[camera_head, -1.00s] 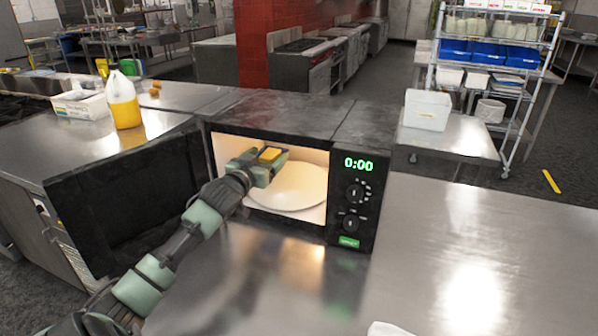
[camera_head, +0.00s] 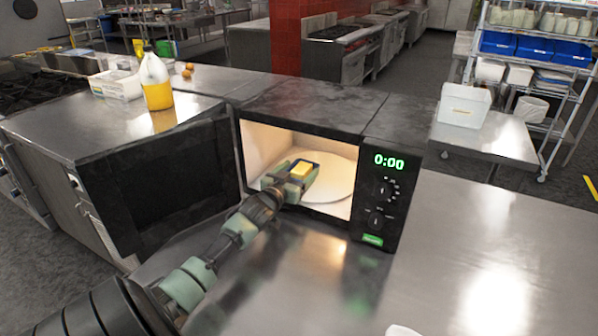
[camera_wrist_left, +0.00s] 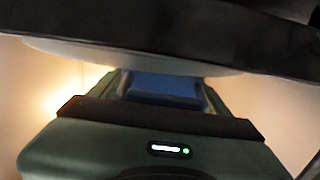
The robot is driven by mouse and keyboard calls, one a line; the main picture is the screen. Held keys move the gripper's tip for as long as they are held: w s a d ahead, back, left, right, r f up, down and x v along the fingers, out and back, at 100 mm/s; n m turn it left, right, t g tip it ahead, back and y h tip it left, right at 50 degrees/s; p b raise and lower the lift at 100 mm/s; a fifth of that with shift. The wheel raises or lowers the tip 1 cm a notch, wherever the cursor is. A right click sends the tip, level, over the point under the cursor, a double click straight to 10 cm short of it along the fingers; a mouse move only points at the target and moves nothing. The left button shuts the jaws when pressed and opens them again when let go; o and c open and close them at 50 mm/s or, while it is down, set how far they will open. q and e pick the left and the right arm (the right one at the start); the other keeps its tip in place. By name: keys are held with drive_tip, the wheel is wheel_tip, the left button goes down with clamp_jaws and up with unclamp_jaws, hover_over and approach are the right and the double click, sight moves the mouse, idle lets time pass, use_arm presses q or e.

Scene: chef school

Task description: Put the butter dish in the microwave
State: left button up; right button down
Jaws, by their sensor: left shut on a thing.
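The microwave (camera_head: 320,112) stands on the steel counter with its black door (camera_head: 160,185) swung open to the left. Its lit cavity holds a round white turntable (camera_head: 335,187). My left gripper (camera_head: 294,176) is inside the cavity, shut on the butter dish. The dish shows as a blue dish with yellow butter (camera_head: 301,170) over the left part of the turntable. I cannot tell whether it touches the turntable. In the left wrist view the blue dish (camera_wrist_left: 165,88) sits between the fingers, with the pale turntable edge (camera_wrist_left: 130,58) beyond. My right gripper is not in view.
The counter right of the microwave (camera_head: 490,250) is clear. A bottle of yellow liquid (camera_head: 157,92) and a white box (camera_head: 117,84) stand on the counter at the back left. A white bin (camera_head: 463,104) stands on a table at the back right.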

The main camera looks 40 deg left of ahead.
use_arm(q)
drive_tip(key=o, duration=1.6)
drive_tip(key=shift+f, duration=0.1)
drive_tip(key=shift+c, duration=0.2)
drive_tip(key=v, duration=1.2)
drive_tip(key=shift+b, duration=0.35)
